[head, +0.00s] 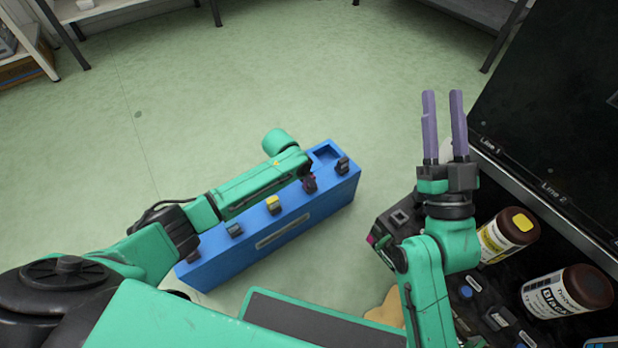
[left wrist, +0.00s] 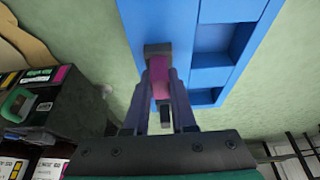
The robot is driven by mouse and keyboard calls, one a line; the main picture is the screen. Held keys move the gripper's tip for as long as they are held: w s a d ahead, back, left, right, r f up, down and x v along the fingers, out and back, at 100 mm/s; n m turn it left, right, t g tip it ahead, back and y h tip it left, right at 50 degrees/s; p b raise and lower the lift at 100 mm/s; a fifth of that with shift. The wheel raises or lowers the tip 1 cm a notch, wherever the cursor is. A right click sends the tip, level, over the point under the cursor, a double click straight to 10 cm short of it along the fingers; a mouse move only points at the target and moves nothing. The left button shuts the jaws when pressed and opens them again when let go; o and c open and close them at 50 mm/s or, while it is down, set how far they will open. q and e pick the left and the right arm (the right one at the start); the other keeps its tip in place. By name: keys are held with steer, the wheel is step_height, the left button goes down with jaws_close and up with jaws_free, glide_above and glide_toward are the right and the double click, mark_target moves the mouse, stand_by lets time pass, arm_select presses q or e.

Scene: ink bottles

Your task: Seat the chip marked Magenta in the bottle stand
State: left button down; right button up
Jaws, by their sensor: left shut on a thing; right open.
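The Magenta chip (head: 310,186) is a small dark piece with a magenta face. It is in line with the other chips along the top of a blue rack (head: 300,222); whether it is raised from its slot I cannot tell. My left gripper (left wrist: 160,72) is shut on it, and its magenta face (left wrist: 158,82) shows between the fingers in the left wrist view. The black bottle stand (head: 398,216) is at the right, partly hidden by my right arm, with a square socket at its near left. My right gripper (head: 443,128) is open and empty above the stand area.
A yellow chip (head: 273,204) and other dark chips stand in the rack. Open floor lies beyond the rack.

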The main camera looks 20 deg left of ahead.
arm_select(q)
steer(key=shift+p, duration=0.3)
steer(key=shift+f, duration=0.1)
steer(key=c, duration=0.7)
jaws_free()
steer(key=shift+o, duration=0.2)
step_height(320, 180, up, 7)
steer(key=p, duration=0.8)
